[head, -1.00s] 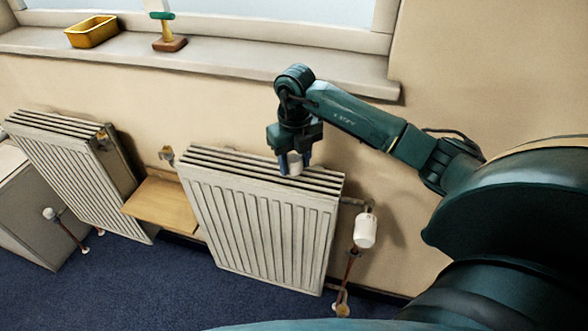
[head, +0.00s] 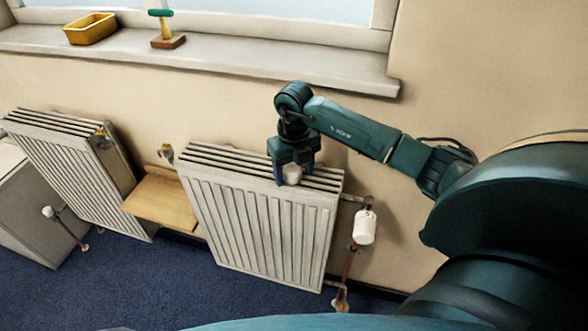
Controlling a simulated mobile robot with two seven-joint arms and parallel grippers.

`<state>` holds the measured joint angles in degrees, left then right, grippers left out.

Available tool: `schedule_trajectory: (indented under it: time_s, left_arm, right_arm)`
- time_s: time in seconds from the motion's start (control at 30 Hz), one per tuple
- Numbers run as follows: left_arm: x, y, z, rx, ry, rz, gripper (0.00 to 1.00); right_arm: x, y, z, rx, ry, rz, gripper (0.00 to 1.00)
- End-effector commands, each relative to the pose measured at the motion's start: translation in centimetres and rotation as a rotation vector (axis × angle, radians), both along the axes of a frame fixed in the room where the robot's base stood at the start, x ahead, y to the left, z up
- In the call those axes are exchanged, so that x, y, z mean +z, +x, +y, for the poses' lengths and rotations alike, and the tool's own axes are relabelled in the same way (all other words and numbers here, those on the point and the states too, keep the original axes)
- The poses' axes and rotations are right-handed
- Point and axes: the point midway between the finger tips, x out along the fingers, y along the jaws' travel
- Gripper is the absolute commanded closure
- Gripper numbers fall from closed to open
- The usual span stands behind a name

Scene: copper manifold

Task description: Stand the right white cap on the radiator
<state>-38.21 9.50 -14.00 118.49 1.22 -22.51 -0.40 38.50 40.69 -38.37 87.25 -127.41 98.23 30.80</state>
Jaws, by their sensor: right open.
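My left gripper is not in view.
A white cylinder (head: 364,227) sits on the valve pipe right of the radiator. A wooden shelf (head: 160,202) lies between this radiator and the left radiator (head: 68,170). The windowsill (head: 270,65) above holds a yellow tray (head: 91,30) and a green-topped tool (head: 165,28).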

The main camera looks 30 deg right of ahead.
Motion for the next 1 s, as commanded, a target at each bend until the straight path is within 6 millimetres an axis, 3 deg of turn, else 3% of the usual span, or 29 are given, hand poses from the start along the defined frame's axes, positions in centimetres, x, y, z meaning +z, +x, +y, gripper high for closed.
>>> schedule_trajectory:
  time_s: [0.33,0.73,1.0]
  left_arm:
    - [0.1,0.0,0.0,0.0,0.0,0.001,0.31]
    - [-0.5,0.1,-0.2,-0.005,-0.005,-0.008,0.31]
    - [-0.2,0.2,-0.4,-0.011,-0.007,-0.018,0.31]
  right_arm:
    - [1.3,0.1,0.0,0.0,0.0,-0.003,0.36]
    - [9.5,0.1,0.0,0.001,0.0,-0.006,0.36]
    - [12.2,0.0,0.0,0.0,0.001,-0.001,0.36]
